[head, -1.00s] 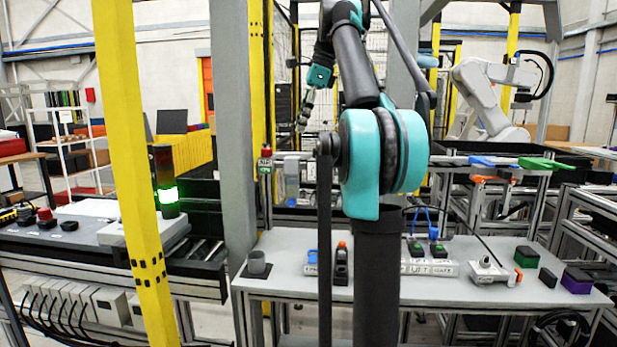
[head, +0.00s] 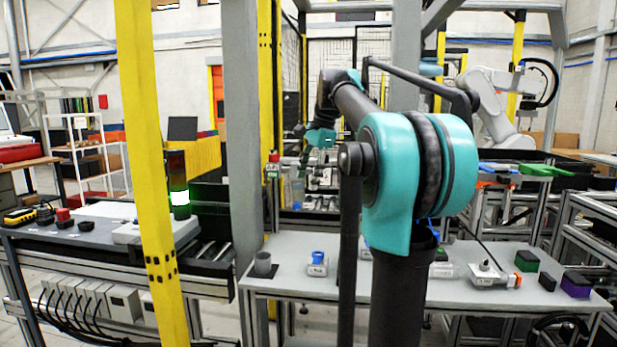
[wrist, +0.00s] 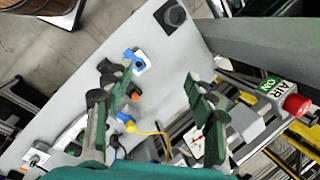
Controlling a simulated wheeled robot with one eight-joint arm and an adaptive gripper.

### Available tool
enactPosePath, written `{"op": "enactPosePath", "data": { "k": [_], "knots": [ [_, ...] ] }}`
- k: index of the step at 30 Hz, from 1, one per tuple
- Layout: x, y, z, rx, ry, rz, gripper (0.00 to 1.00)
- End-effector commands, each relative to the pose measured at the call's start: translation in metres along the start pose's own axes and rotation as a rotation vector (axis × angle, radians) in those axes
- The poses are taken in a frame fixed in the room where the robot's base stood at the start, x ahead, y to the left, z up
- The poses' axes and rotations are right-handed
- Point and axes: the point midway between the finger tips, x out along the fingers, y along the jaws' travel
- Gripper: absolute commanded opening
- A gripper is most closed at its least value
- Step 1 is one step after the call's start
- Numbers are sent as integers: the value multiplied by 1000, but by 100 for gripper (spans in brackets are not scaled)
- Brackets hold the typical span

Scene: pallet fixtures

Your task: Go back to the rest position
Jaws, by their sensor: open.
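My gripper (wrist: 158,85) is open and empty in the wrist view, with its dark green fingers apart above the grey worktable (wrist: 185,60). In the head view my arm is bent, with its forearm reaching back to the left over the far side of the worktable (head: 300,245). The teal wrist shows there, but the fingertips are hard to make out against the background. A white block with a blue top (head: 317,264) stands on the table. It also shows in the wrist view (wrist: 138,60), beside the left finger in the picture.
A green box (head: 526,260) and a purple box (head: 575,284) are at the right. A grey post (head: 243,130) and yellow post (head: 148,150) stand left of my arm. A red button (wrist: 296,104) shows near the gripper.

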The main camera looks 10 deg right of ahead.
Motion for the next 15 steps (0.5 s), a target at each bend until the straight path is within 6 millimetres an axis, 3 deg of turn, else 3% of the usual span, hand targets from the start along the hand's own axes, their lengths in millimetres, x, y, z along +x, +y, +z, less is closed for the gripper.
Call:
{"op": "enactPosePath", "data": {
  "k": [11,15],
  "knots": [
    [4,2,0,-13,2,-1,56],
    [33,14,0,-103,20,-3,56]
  ]
}}
